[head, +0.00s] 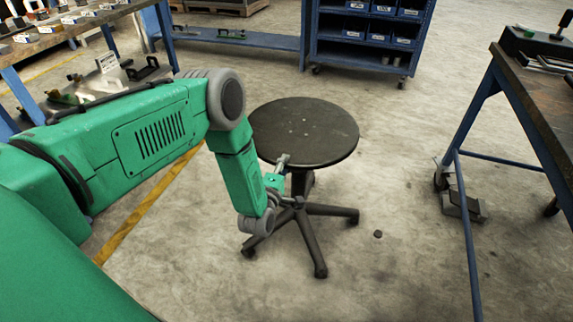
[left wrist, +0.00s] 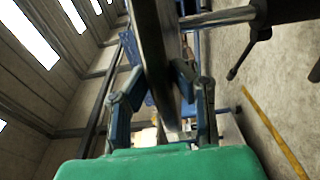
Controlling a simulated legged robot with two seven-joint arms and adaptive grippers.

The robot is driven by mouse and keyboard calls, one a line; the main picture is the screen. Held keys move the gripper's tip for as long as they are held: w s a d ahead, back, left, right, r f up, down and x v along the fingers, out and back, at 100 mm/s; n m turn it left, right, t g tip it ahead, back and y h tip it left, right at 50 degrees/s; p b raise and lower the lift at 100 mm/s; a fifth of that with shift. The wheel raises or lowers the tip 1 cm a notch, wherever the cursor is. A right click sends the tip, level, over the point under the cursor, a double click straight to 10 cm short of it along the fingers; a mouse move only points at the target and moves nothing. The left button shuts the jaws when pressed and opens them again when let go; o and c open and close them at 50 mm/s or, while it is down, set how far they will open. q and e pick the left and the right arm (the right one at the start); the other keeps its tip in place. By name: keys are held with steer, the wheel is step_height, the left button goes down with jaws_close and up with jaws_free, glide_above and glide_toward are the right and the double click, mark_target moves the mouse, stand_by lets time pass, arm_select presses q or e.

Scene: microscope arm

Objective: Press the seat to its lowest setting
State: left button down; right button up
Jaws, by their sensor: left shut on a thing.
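The seat (head: 305,125) is a round dark disc on a short column over a wheeled star base (head: 318,212). My left gripper (head: 283,161) is at the seat's near edge, just left of the column. In the left wrist view the seat (left wrist: 154,50) shows edge-on, running between the two fingers of my left gripper (left wrist: 160,78). The fingers are shut on the seat's rim, one on each face. The seat looks level in the head view. Its underside and any height lever there are hidden from the head. My right gripper is not in view.
A blue shelf cart (head: 365,45) with bins stands behind the stool. A workbench (head: 530,85) with blue legs is at the right, with a small dark pedal-like object (head: 463,206) by it. Open floor surrounds the stool.

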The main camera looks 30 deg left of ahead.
arm_select(q)
step_height(320, 180, down, 10)
steer(key=b, duration=0.6)
steer(key=shift+d, duration=0.25)
steer(key=shift+s, duration=0.1)
steer(key=c, duration=1.4)
jaws_free()
steer(key=shift+a+r, duration=0.1)
steer(key=shift+a, duration=0.05)
steer(key=v, duration=1.2)
